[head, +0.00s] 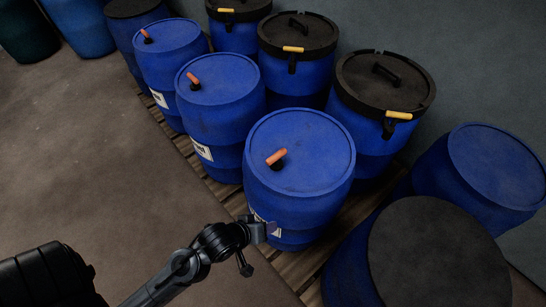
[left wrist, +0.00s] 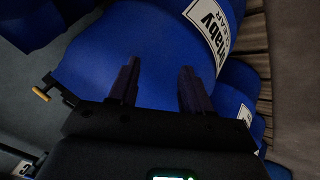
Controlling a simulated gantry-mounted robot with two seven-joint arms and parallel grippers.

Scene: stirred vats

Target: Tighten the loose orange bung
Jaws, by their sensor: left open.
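Three blue drums each carry an orange bung on a black fitting in the lid: one on the nearest drum (head: 276,157), one on the middle drum (head: 193,82) and one on the farther drum (head: 147,36). I cannot tell by eye which is loose. My left gripper (head: 270,228) is at the near lower side of the nearest drum (head: 315,155), below its lid and apart from its bung. In the left wrist view the gripper (left wrist: 159,66) is open and empty, its two fingers in front of a blue drum wall (left wrist: 95,60). No bung shows there. My right gripper is out of view.
Several blue drums with black clamped lids (head: 385,82) stand behind, some with yellow-handled latches. A black-topped drum (head: 435,255) and a plain blue drum (head: 500,165) are at the right. The drums stand on wooden pallets (head: 290,268). The floor (head: 85,150) at left is clear.

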